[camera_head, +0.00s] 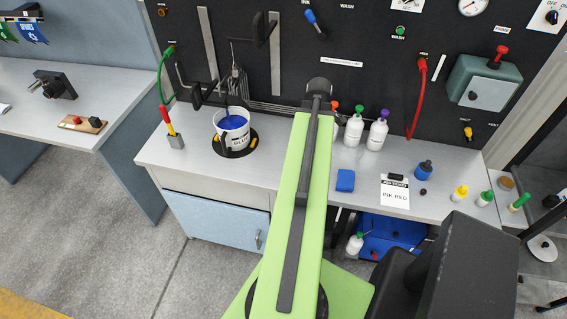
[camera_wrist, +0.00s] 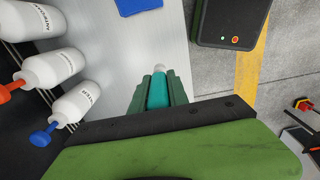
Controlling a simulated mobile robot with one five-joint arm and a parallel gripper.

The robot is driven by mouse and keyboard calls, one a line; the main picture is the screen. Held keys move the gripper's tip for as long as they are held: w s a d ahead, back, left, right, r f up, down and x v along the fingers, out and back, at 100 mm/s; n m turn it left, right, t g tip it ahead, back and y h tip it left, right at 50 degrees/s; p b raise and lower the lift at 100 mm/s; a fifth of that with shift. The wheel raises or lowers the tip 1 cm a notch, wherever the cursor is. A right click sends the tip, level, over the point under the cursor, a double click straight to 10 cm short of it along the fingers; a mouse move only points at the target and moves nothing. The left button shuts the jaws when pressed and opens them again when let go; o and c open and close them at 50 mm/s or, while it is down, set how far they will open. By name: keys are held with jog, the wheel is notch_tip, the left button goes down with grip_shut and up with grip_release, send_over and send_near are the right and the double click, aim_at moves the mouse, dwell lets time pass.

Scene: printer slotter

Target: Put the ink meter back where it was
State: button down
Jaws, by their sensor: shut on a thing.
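A teal rod with a pale tip, which appears to be the ink meter (camera_wrist: 157,92), is between the fingers of my gripper (camera_wrist: 158,88) in the wrist view. My gripper is shut on it, and the pale tip points away from the wrist. The bench top (camera_wrist: 120,72) lies below to the left, and floor shows to the right. In the head view, my green arm reaches over the bench and hides the gripper and the rod. I cannot tell the place where the meter was.
White bottles (camera_head: 376,134) with coloured caps stand behind the bench's middle. A blue cloth (camera_head: 345,181) and an ink ticket (camera_head: 395,195) lie in front. An ink bucket (camera_head: 232,142) stands left, beside a small holder (camera_head: 176,142). Small capped jars (camera_head: 460,193) stand right. A red hose (camera_head: 418,95) hangs behind.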

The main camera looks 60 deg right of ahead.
jog(key=w+f+b, duration=1.1)
jog(key=shift+w+d+f, duration=0.1)
jog(key=shift+d+f, duration=0.15)
jog(key=shift+r+p, duration=0.3)
jog(key=shift+f, duration=0.25)
jog(key=c, duration=1.3)
grip_release()
jog(key=shift+r, duration=0.1)
notch_tip(320, 180, up, 12)
jog(key=p, duration=1.2)
jog(key=shift+r, duration=0.2)
